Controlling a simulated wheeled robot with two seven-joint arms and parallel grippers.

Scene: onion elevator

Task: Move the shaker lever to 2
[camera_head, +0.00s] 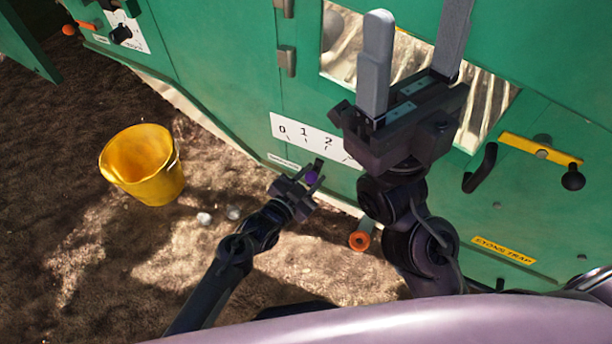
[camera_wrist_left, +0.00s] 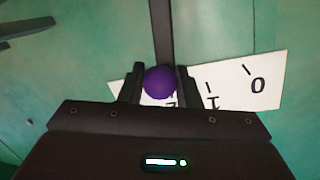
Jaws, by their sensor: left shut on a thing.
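The shaker lever is a dark bar (camera_wrist_left: 162,30) with a round purple knob (camera_wrist_left: 159,82). The knob also shows small in the head view (camera_head: 312,178). My left gripper (camera_head: 308,181) is shut on the knob, with a finger on each side of it in the left wrist view. The white scale plate (camera_head: 290,138) reads 0, 1, 2 above my left gripper, with its right end hidden by my right gripper. In the wrist view the plate is upside down and the knob partly covers it near the 2. My right gripper (camera_head: 413,45) is open and empty, fingers up, before the panel.
The green machine wall (camera_head: 220,60) fills the back, with a window (camera_head: 410,60) behind my right gripper. A yellow bucket (camera_head: 145,170) stands on soil at the left.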

